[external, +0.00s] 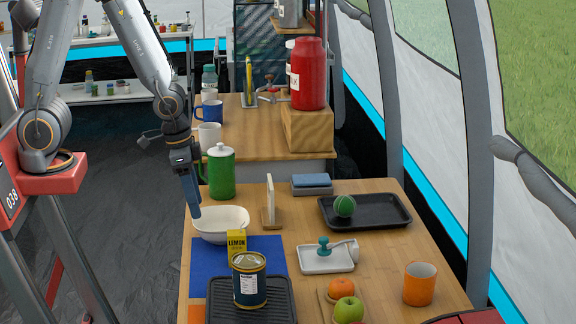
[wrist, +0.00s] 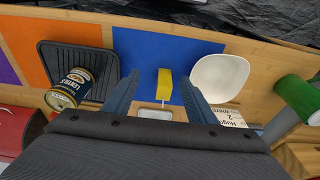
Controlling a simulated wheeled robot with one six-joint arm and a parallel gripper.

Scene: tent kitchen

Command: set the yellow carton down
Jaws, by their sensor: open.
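The yellow carton (external: 236,241), labelled lemon, stands upright on the blue mat (external: 210,257), its lower part hidden behind a dark can. In the wrist view the carton (wrist: 164,84) shows between my two fingers, with blue mat around it. My gripper (external: 195,212) points down above the table, up and left of the carton in the external view, by the white bowl. In the wrist view my gripper (wrist: 160,92) has its fingers spread wide, with nothing held and a gap on both sides of the carton.
A navy can (external: 249,281) stands on a black ridged tray (external: 283,306) in front of the carton. The white bowl (external: 220,224) is at the mat's far edge, with a green pot (external: 221,172) behind it. A white tray (external: 312,264) lies to the right.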

